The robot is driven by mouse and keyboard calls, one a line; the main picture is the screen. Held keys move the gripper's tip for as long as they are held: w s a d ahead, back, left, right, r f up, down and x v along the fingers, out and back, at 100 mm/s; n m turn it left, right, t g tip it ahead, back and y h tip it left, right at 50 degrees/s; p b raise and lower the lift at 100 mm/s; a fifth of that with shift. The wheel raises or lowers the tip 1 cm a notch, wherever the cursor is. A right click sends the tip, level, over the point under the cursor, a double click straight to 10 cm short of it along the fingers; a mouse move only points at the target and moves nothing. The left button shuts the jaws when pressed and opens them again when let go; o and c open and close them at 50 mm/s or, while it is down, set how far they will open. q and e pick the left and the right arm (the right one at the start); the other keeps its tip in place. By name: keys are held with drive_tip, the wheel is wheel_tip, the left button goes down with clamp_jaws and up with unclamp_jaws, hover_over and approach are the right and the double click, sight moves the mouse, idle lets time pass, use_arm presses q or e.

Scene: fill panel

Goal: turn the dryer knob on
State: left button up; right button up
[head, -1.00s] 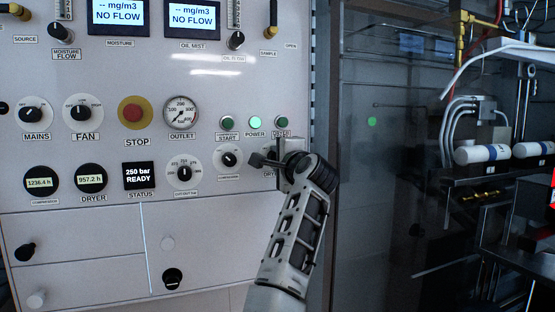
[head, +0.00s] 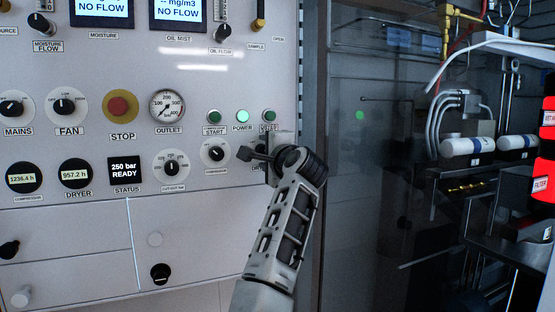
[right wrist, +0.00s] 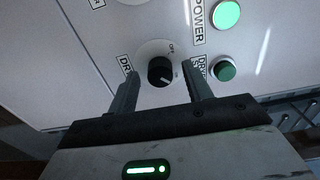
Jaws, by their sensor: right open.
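The dryer knob (right wrist: 160,70) is a black knob with a white pointer line on a pale round plate. In the right wrist view it sits between the two open fingers of my right gripper (right wrist: 159,90), apart from both as far as I can see. In the head view my right gripper (head: 258,155) is at the right edge of the white panel and hides most of this knob. The label beside the knob is partly covered by a finger. My left gripper is not in view.
The compressor knob (head: 215,153) is just left of my gripper. Above are the start button (head: 214,116), the lit green power light (head: 242,115) and another green button (head: 269,115). A dark glass door and shelves with white cylinders (head: 468,147) are to the right.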

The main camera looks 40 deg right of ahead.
use_arm(q)
drive_tip(key=b, duration=0.1)
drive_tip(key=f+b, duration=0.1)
drive_tip(key=b, duration=0.1)
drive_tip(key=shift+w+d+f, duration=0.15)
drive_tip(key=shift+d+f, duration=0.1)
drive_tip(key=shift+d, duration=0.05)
use_arm(e)
drive_tip(key=v, duration=1.5)
drive_tip(key=shift+s+a, duration=0.1)
drive_tip(key=shift+a, duration=0.05)
